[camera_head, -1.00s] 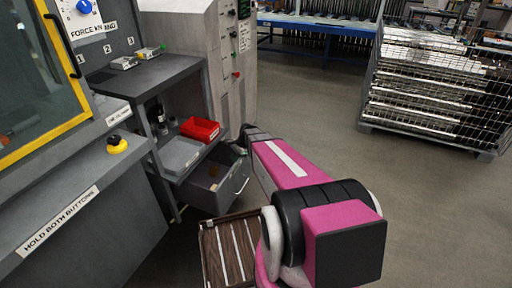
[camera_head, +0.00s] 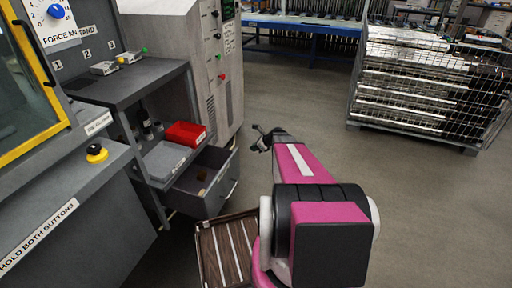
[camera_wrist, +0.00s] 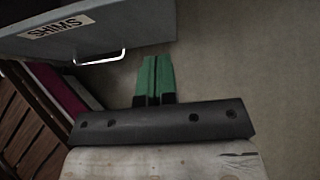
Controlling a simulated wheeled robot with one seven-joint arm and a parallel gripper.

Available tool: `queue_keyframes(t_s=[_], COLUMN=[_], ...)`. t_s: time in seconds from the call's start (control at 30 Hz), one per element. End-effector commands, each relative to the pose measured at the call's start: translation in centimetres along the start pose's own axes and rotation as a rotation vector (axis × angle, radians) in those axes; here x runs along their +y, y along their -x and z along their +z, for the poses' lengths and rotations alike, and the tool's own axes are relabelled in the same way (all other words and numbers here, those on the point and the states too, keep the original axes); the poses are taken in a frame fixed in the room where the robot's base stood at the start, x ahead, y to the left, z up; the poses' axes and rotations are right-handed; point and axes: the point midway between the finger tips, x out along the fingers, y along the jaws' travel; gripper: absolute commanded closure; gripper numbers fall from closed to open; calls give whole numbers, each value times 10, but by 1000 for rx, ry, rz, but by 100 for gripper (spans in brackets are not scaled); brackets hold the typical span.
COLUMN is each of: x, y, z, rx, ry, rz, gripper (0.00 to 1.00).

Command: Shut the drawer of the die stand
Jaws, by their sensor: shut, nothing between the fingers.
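The die stand (camera_head: 150,85) is a dark grey cabinet at left in the head view. Its grey drawer (camera_head: 196,196) is pulled out low on the stand, with a small brown item inside. In the wrist view the drawer front (camera_wrist: 130,22) fills the upper left, with a "SHIMS" label and a pale bar handle (camera_wrist: 101,58). My gripper (camera_head: 258,137) is beyond the drawer's right side in the head view, apart from it. Its green fingers (camera_wrist: 155,75) are together and empty, pointing past the handle's right end over bare floor.
A brown slatted surface (camera_head: 225,250) lies below the drawer. A wire cage of metal parts (camera_head: 425,85) stands at back right. Open floor lies between.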

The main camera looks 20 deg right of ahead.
Motion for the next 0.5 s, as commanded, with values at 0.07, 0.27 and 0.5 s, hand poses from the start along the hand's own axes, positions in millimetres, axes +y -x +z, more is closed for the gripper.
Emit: queue_keyframes(t_s=[0.07,0.27,0.5], x=[-1,-1,0], y=[-18,-55,-80], z=[0,0,19], rx=[1,1,0], ry=[2,2,3], rz=[3,3,2], gripper=[100,100,100])
